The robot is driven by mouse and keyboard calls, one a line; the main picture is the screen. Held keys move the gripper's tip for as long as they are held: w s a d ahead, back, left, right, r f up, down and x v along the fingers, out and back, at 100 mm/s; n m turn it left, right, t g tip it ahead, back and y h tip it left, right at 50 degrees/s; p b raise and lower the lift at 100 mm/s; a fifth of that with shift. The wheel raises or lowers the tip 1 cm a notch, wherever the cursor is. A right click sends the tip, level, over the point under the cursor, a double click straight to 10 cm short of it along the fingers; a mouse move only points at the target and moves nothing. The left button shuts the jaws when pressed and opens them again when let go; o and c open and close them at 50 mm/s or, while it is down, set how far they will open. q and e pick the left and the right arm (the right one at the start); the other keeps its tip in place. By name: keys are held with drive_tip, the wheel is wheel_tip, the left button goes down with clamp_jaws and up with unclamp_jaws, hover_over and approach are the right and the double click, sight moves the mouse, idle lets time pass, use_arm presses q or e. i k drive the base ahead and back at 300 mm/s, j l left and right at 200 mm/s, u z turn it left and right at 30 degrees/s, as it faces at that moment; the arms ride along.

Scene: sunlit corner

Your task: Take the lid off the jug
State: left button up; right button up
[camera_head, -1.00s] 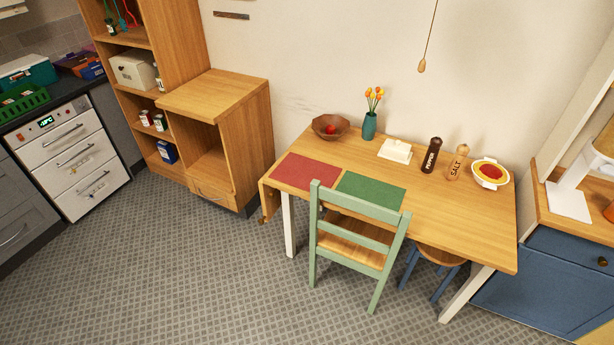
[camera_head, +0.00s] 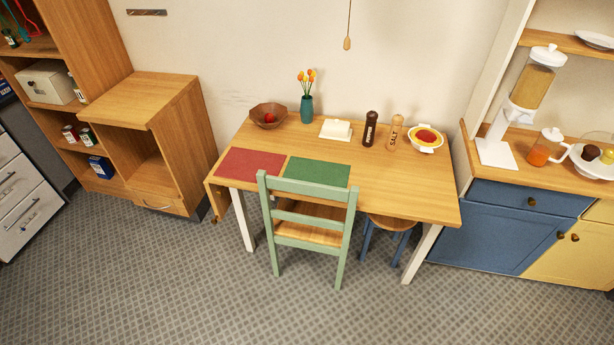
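A small clear jug (camera_head: 545,149) with orange contents stands on the wooden counter at the right. Its white lid (camera_head: 552,134) sits on top of it. The jug is between the white base of a cereal dispenser and a white bowl. Neither of my grippers shows in the head view.
The dispenser (camera_head: 525,100) stands left of the jug, and a bowl (camera_head: 594,162) with round items sits right of it. The counter tops a blue cabinet (camera_head: 490,232). A table (camera_head: 405,188), a green chair (camera_head: 310,215) and a stool (camera_head: 391,223) stand left. Floor in front is clear.

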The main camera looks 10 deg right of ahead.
sight(554, 134)
drive_tip(key=z, duration=1.75)
drive_tip(key=i+l, duration=0.3)
drive_tip(key=i+j+u, duration=0.05)
